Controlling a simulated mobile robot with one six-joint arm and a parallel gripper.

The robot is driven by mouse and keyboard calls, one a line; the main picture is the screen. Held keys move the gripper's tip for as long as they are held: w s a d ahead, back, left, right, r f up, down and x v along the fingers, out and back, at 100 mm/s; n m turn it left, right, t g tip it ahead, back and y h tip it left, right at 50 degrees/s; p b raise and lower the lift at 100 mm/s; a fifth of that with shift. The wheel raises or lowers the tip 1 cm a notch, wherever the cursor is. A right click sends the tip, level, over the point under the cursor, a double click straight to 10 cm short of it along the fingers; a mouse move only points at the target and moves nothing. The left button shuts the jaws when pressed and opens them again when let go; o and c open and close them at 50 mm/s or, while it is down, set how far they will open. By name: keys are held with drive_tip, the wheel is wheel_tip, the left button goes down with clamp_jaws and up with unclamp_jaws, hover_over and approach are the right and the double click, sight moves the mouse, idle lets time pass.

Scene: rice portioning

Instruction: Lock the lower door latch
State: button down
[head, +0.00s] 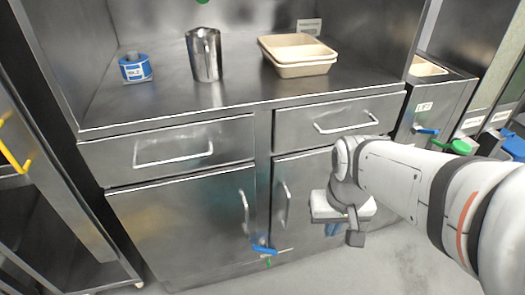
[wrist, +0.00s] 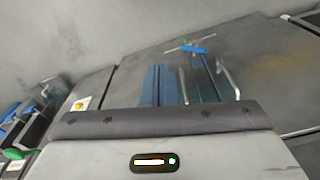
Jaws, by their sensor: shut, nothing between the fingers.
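The lower door latch is a small blue lever (head: 264,249) with a green part just under it. It sits low at the seam between the two lower cabinet doors, and both doors look closed. The blue latch also shows in the wrist view (wrist: 193,49), near the top middle, lying roughly crosswise. My gripper (head: 332,230) is in front of the right lower door, to the right of the latch and apart from it. Its blue fingers show in the wrist view (wrist: 162,68), shut and empty. The arm hides part of the right door.
Vertical handles (head: 244,212) (head: 286,204) flank the door seam, with drawers (head: 180,150) above. On the counter (head: 240,92) stand a metal pitcher (head: 204,55), a blue-labelled roll (head: 135,68) and beige trays (head: 298,70). A bin (head: 438,105) with a blue latch is at right.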

drive_tip(key=w+d+f+t+p, duration=0.1)
drive_tip(key=w+d+f, duration=0.15)
drive_tip(key=w, duration=0.25)
drive_tip(key=w+d+f+t+h+p, duration=0.1)
drive_tip(key=w+d+f, duration=0.1)
drive_tip(key=w+f, duration=0.3)
drive_tip(key=w+d+f+t+p, duration=0.1)
drive_tip(key=w+d+f, duration=0.15)
drive_tip(key=w, duration=0.35)
drive_tip(key=w+f+n+t+y+p, duration=0.1)
drive_tip(key=w+f, duration=0.2)
drive_tip(key=f, duration=0.2)
drive_tip(key=w+f+y+p, duration=0.1)
drive_tip(key=w+f, duration=0.2)
drive_tip(key=f, duration=0.3)
drive_tip(key=s+a+f+m+t+y+p, duration=0.1)
drive_tip(key=s+a+f+y, duration=0.2)
drive_tip(key=f, duration=0.4)
drive_tip(key=s+a+f+t+y+p, duration=0.1)
drive_tip(key=s+a+f+y, duration=0.3)
drive_tip(key=a+f, duration=0.3)
drive_tip(key=shift+f+m+y, duration=0.2)
drive_tip(key=shift+m+y, duration=0.2)
drive_tip(key=shift+y, duration=0.3)
drive_tip(key=shift+a, duration=0.1)
